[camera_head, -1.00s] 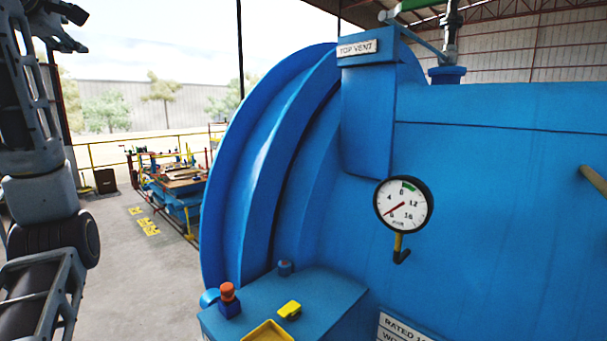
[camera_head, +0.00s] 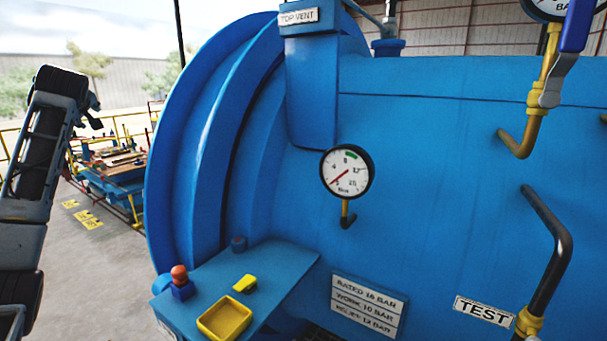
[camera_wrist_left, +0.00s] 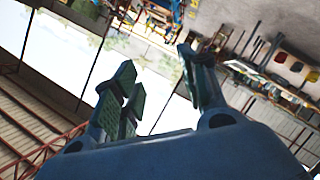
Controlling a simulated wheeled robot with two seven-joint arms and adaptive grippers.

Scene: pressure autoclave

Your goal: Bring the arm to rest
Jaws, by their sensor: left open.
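My left arm stands raised at the left edge of the head view, and its gripper (camera_head: 92,112) shows small and partly hidden behind the arm link. In the left wrist view the gripper (camera_wrist_left: 158,72) has its two fingers spread apart with nothing between them. It is in free air to the left of the blue autoclave (camera_head: 430,170), apart from it. My right gripper is not in view.
A pressure gauge (camera_head: 347,172) is on the autoclave's side. A blue shelf (camera_head: 285,270) carries a yellow tray (camera_head: 224,319) and a red-topped button (camera_head: 180,275). Pipes and a blue-handled valve (camera_head: 575,28) are at right. A cluttered workbench (camera_head: 125,170) stands behind the arm.

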